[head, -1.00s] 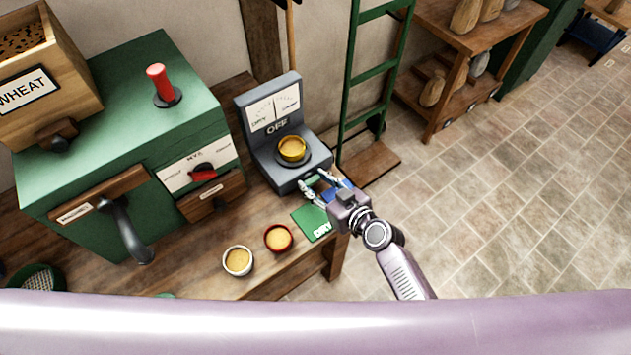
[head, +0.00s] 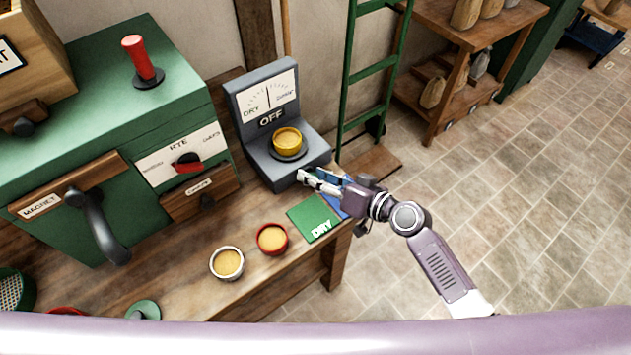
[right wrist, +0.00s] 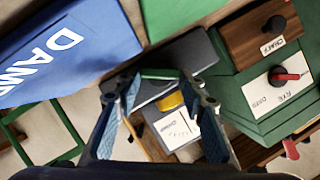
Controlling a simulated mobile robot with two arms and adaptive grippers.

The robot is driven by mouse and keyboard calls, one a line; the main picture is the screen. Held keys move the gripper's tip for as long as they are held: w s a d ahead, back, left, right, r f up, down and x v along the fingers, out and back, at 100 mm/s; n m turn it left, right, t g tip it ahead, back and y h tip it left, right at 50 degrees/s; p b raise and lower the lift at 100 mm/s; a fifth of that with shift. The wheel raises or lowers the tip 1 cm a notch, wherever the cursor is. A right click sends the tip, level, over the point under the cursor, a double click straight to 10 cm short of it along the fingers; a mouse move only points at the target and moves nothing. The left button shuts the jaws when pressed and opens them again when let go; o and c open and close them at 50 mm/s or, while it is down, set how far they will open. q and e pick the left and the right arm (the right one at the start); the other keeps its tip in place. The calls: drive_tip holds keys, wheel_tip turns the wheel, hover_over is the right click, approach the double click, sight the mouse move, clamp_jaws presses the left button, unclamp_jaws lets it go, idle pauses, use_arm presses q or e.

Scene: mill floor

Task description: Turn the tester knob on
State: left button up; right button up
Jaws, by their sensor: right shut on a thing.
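The tester (head: 255,165) is a grey device at the back right of the bench. Its dial needle stands near the middle, and its label (head: 271,117) reads OFF. A yellow cup (head: 287,140) sits on its round plate. My right gripper (head: 304,177) is at the tester's lower front right. In the right wrist view a small green piece, seemingly the tester knob (right wrist: 160,73), shows between its fingertips, and the gripper is shut on it. In the head view the fingers hide the knob. My left gripper is not in view.
A green DRY card (head: 312,217) and a blue DAMP card (right wrist: 65,50) lie by the gripper at the bench edge. Red (head: 272,239) and white (head: 227,263) bowls stand in front. A green mill (head: 120,130) stands left, a green ladder (head: 372,70) behind.

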idle(0.4)
drive_tip(key=o, duration=1.2)
drive_tip(key=shift+c, duration=0.2)
drive_tip(key=shift+d, duration=0.1)
drive_tip(key=v, duration=1.2)
drive_tip(key=shift+w, duration=0.1)
